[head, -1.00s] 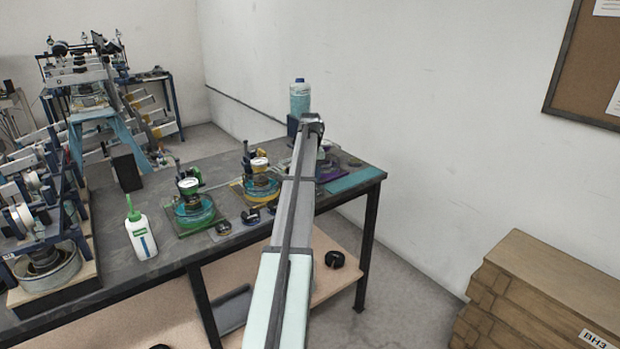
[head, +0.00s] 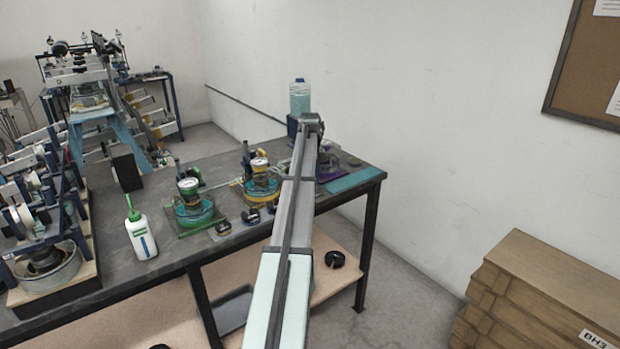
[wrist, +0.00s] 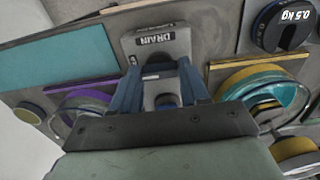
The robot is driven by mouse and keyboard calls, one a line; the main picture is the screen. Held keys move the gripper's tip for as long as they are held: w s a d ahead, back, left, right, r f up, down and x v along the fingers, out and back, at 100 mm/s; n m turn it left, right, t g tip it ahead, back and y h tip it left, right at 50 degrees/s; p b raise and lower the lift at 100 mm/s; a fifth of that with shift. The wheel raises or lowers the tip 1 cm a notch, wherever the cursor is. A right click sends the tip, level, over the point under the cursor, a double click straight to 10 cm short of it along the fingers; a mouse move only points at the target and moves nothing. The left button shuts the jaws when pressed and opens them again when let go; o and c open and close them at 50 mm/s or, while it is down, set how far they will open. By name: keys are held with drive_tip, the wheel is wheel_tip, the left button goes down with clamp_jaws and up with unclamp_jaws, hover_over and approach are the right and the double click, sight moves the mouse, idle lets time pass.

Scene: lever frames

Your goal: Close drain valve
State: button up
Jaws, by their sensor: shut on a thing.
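A grey block labelled DRAIN (wrist: 158,42) lies on the bench in the wrist view, just beyond my fingertips. My gripper (wrist: 160,80) has its two blue fingers pointing at this block. The fingers are shut on a small dark part in front of the block, which looks like the drain valve's handle (wrist: 166,100). The handle is largely hidden between the fingers, so its exact angle cannot be told. In the head view my arm stretches over the bench and hides the gripper and the valve.
A purple-rimmed fixture (wrist: 85,98) and a yellow-and-teal one (wrist: 262,82) flank the gripper closely. A 0.5 kg weight (wrist: 283,25) lies at upper right. A teal mat (head: 354,180) lies near the bench's right end. A clear bottle (head: 300,97) stands behind my arm.

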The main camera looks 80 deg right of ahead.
drive_tip(key=o, duration=1.1)
drive_tip(key=shift+c, duration=0.2)
wheel_tip(320, 180, up, 14)
drive_tip(key=shift+f, duration=0.1)
idle(0.7)
